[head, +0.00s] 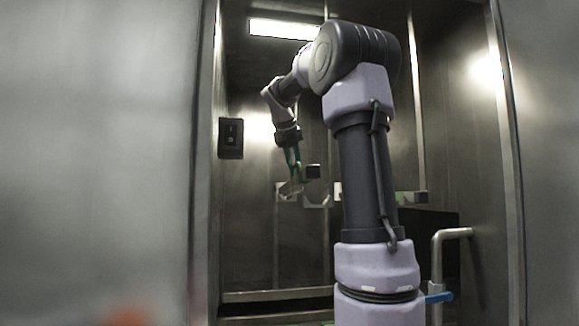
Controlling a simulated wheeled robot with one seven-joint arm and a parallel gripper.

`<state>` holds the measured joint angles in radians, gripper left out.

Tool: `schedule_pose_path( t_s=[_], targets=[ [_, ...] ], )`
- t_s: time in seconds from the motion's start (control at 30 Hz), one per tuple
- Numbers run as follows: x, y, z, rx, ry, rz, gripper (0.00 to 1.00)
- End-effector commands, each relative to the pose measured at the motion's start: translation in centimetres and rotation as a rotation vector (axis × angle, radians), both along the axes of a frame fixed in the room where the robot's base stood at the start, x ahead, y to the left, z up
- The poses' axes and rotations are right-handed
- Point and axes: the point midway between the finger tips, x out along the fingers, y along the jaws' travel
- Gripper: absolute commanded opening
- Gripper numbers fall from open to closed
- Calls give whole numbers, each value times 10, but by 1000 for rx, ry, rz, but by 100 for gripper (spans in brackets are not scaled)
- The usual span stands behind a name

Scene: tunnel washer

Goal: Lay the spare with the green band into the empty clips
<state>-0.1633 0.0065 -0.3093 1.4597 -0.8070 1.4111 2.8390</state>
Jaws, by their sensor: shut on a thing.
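My gripper (292,181) hangs from my arm inside the steel bay, left of the arm's thick upright part. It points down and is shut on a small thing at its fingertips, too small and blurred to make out. Green shows along the fingers, and I cannot tell whether it belongs to them or to the spare. Pale plates (318,195), perhaps the clips, stand just below and right of the gripper. A small black block (312,171) sits beside the fingertips. A short dark piece with a green part (403,197) shows right of my arm. My arm hides what lies between.
A black switch box (231,138) is on the left wall. A bent metal handle (452,234) stands at the lower right. Steel panels frame the opening on both sides. A ledge (275,295) crosses the bottom. A blurred orange thing (128,317) is at the lower left.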

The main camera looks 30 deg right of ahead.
Motion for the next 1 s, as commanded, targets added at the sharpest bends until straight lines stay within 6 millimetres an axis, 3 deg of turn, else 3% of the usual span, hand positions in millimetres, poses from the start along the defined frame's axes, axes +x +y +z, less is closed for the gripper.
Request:
schedule_pose_path(
  t_s=[0.33,1.0],
  targets=[
    [-6,-20,1,-1,-3,-1,0],
    [-6,-19,-38,0,-1,-2,0]
  ],
)
